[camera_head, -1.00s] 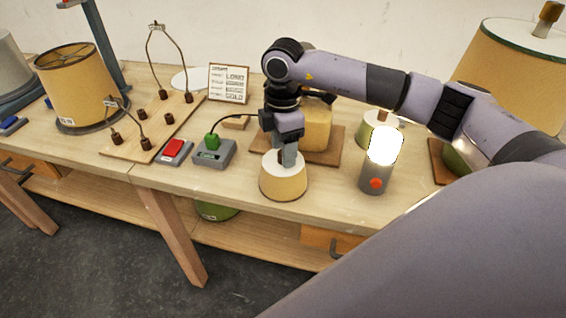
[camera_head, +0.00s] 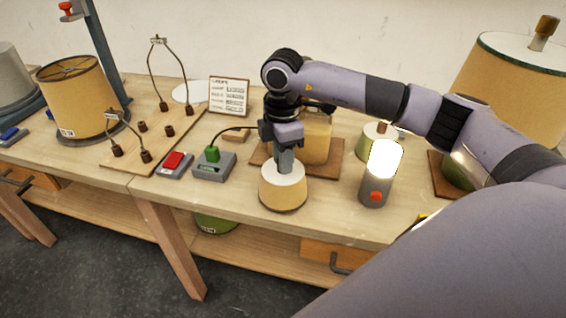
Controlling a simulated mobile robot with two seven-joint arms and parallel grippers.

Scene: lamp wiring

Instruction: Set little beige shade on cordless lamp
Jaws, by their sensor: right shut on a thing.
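The little beige shade (camera_head: 283,192), with a white top, is under my right gripper (camera_head: 285,168) near the front of the bench. My right gripper points straight down and is shut on the shade at its top; the fingertips are partly hidden. I cannot tell whether the shade's lower rim touches the bench. The cordless lamp (camera_head: 374,192) stands upright to the right, with a grey body, a red button and a glowing white bulb, bare of any shade. The shade and the lamp are apart. My left gripper is not in view.
A grey box with a green plug (camera_head: 212,160) and a red switch (camera_head: 174,163) lie left of the shade. A larger beige shade (camera_head: 318,137) on a board and a small green-and-white shade (camera_head: 377,140) stand behind. Bare bench (camera_head: 330,205) lies between shade and lamp.

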